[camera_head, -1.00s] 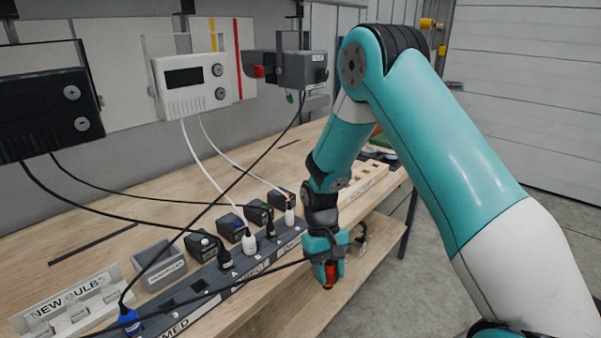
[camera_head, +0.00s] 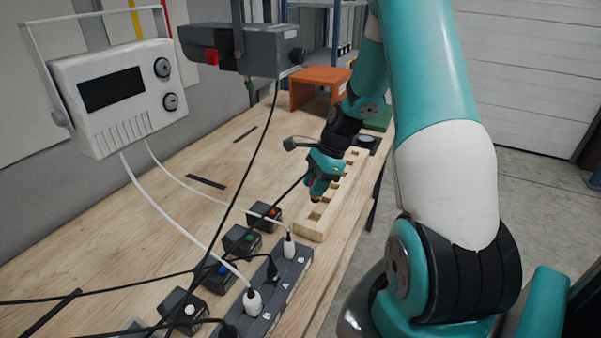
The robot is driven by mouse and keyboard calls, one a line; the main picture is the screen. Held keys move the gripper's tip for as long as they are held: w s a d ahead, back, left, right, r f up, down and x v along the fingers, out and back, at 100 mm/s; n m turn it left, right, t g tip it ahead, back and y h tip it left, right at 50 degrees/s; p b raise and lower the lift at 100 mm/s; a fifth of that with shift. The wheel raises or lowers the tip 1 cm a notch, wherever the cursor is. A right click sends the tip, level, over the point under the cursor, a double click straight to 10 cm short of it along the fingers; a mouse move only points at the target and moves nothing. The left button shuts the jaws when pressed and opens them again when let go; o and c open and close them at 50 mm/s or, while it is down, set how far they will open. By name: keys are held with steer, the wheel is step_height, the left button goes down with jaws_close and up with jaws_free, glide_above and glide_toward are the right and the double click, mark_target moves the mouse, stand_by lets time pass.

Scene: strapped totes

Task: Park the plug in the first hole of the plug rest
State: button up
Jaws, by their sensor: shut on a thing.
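My gripper (camera_head: 319,187) is teal and black, points down and is shut on the plug (camera_head: 317,194). Only a little of the plug shows below the jaws, red with a yellowish tip; the rest is hidden. A black cord runs from it down to the left. The plug rest (camera_head: 312,231) is a long pale wooden block with a row of square holes, along the right edge of the bench. My gripper is over its near part, close to the first holes. I cannot tell whether the plug tip is above a hole or touching the wood.
A grey power strip (camera_head: 292,276) with several plugs and cords lies in front. Small button boxes (camera_head: 242,240) stand beside it. White (camera_head: 113,95) and dark grey (camera_head: 243,48) devices hang above the bench at left. An orange stand (camera_head: 320,78) is at the back.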

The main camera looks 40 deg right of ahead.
steer(key=shift+d+f, duration=0.1)
step_height(320, 180, down, 4)
steer(key=b, duration=0.4)
steer(key=shift+f+b, duration=0.2)
steer(key=shift+b, duration=0.1)
steer(key=shift+f, duration=0.1)
stand_by(0.6)
steer(key=shift+w+f+b, duration=0.1)
steer(key=shift+f+b, duration=0.55)
steer(key=shift+f, duration=0.8)
stand_by(0.7)
steer(key=o, duration=1.1)
